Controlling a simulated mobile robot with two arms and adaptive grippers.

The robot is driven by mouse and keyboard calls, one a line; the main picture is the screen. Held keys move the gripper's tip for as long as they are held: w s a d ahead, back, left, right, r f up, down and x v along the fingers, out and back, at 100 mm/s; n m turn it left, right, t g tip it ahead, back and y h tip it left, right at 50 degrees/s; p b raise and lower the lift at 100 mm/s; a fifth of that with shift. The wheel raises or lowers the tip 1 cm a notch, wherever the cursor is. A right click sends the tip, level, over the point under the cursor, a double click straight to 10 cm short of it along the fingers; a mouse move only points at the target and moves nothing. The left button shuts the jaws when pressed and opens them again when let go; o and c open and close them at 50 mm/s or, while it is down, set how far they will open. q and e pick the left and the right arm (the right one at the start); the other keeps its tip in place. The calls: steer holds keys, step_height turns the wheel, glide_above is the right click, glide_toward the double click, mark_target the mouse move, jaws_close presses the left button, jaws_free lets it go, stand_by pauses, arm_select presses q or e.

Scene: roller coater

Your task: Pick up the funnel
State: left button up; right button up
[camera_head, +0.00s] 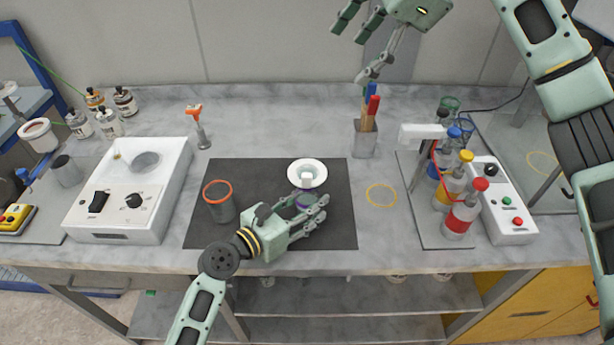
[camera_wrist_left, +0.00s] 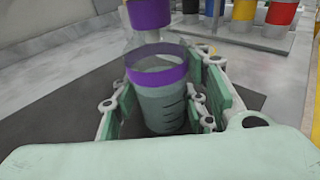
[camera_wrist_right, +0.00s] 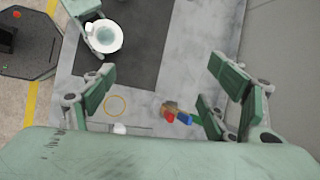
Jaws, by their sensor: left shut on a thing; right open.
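My right gripper (camera_head: 354,52) is open and empty, high above the back of the table.
A dark cup with an orange rim (camera_head: 218,203) stands left of my left gripper. A white device (camera_head: 130,190) is further left. Several colour-capped bottles (camera_head: 460,212) are at right. A yellow ring (camera_head: 381,205) lies between.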

steer(key=s+a+f+g+h, duration=0.1)
steer(key=s+a+f+h, duration=0.25)
steer(key=a+f, duration=0.2)
steer(key=g+h, duration=0.1)
steer(key=h, duration=0.2)
glide_toward(307, 178)
steer(key=shift+n+y, duration=0.25)
steer(key=shift+n, duration=0.05)
steer(key=w+f, duration=0.1)
steer(key=f, duration=0.1)
steer(key=w+f, duration=0.3)
steer(key=f, duration=0.1)
steer(key=shift+w+d+f, duration=0.25)
steer(key=shift+w+f, duration=0.05)
steer(key=shift+f, duration=0.05)
steer(key=shift+d+f, duration=0.2)
steer(key=shift+f, duration=2.95)
steer(key=c, duration=1)
